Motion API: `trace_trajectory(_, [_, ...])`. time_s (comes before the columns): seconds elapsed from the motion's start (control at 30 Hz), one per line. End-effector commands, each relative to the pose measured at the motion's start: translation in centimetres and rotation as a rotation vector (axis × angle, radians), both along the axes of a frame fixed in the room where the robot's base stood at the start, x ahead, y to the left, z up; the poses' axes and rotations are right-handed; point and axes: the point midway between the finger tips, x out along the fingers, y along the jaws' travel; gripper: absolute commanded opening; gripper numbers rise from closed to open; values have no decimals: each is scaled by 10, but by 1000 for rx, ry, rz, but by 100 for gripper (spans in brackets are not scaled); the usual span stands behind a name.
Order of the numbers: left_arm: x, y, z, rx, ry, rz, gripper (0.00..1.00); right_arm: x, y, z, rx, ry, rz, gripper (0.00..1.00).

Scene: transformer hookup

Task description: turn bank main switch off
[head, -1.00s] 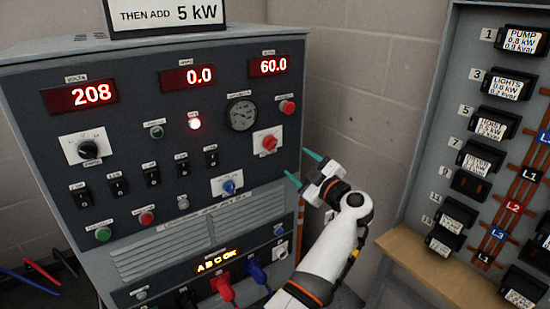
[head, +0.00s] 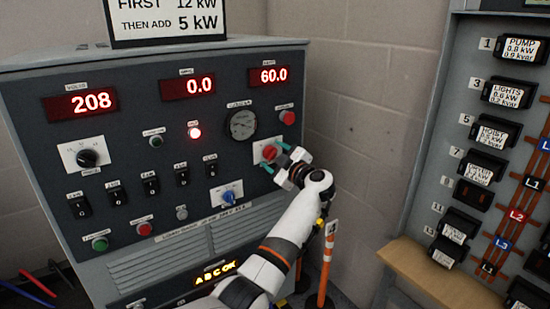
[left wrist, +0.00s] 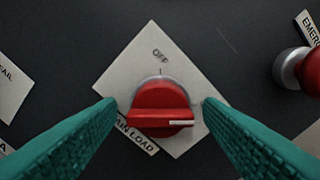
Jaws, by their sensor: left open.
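The red rotary switch (head: 270,152) sits on a white plate on the front panel of the grey cabinet. In the left wrist view its red knob (left wrist: 161,107) is in the middle, with a white pointer line toward the right. The word OFF shows on the plate above the knob, and a partly hidden label reading "AIN LOAD" lies below it. My left gripper (head: 276,157) is open at the switch. In the wrist view its green fingers stand on either side of the knob, with small gaps. My right gripper is out of view.
A red emergency button (left wrist: 312,70) is at the right of the wrist view. Red displays, a dial gauge (head: 242,124), black rocker switches and a blue knob (head: 229,198) share the panel. A breaker board (head: 455,110) with a wooden ledge (head: 435,275) stands at the right.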

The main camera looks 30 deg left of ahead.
Motion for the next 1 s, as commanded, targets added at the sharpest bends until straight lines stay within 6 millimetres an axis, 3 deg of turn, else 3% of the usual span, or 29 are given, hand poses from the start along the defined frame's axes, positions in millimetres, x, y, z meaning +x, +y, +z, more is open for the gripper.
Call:
trace_trajectory(0.2, [0, 0, 0, 1, 0, -1, 59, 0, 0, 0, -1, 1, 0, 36])
trace_trajectory(0.47, [0, 0, 0, 1, 0, -1, 17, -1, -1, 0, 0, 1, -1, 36])
trace_trajectory(0.77, [0, -1, 0, -14, -31, -2, 16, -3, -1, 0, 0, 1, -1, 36])
trace_trajectory(1.0, [0, -1, -1, -67, -154, -2, 16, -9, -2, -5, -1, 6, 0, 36])
